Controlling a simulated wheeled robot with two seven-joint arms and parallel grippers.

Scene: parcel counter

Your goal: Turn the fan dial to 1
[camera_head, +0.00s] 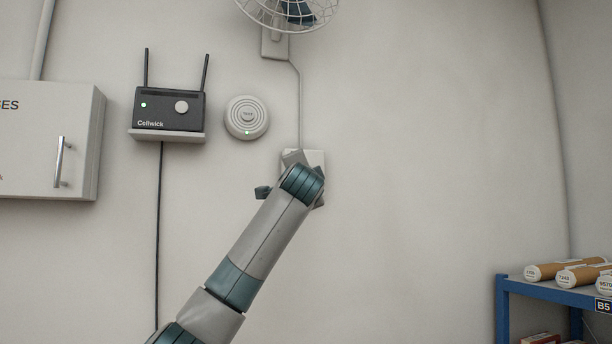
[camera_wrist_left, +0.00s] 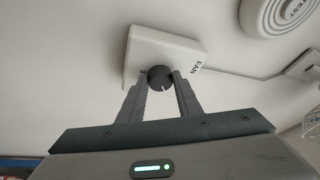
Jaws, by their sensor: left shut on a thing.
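The fan dial (camera_wrist_left: 160,78) is a small dark round knob with a light pointer mark, in the middle of a white wall plate (camera_wrist_left: 148,52) lettered FAN. In the left wrist view my left gripper (camera_wrist_left: 160,82) is shut on the dial, one finger at each side. The pointer mark slants down and to the right in that view. No number marks can be made out. In the head view my left arm covers most of the plate (camera_head: 317,157) and hides the dial and fingertips. My right gripper is in neither view.
A wall fan (camera_head: 290,12) hangs above, with a cable (camera_head: 298,100) running down to the plate. A round white device (camera_head: 247,117) and a black router (camera_head: 168,109) are on the wall to the left, beside a cabinet (camera_head: 50,140). A blue shelf (camera_head: 545,291) stands at lower right.

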